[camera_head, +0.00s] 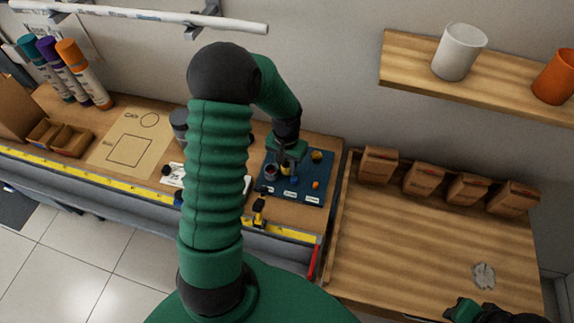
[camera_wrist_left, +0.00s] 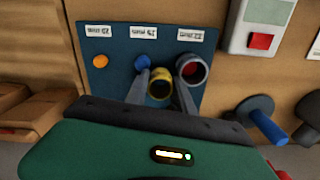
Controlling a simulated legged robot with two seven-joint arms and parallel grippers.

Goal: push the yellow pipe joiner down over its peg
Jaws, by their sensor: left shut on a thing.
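The yellow pipe joiner (camera_wrist_left: 159,91) is between the two fingers of my left gripper (camera_wrist_left: 164,90), which is shut on it. It shows in the head view (camera_head: 285,169) too, low over the dark blue peg board (camera_head: 302,197). Its opening looks dark, and I cannot tell whether a peg is inside it or how far down it sits. A blue peg (camera_wrist_left: 142,62) and an orange peg (camera_wrist_left: 100,60) stand bare on the board. A grey joiner (camera_wrist_left: 202,70) surrounds a red peg beside the yellow joiner. My right gripper (camera_head: 482,312) shows only partly at the bottom right, its jaws unclear.
Three labels lie along one board edge. A small yellowish piece (camera_head: 317,155) stands at the board's far right corner. In the wrist view, a grey-and-blue tool (camera_wrist_left: 262,118) and a box with a red button (camera_wrist_left: 256,27) are right of the board. The wooden tray (camera_head: 420,245) is mostly clear.

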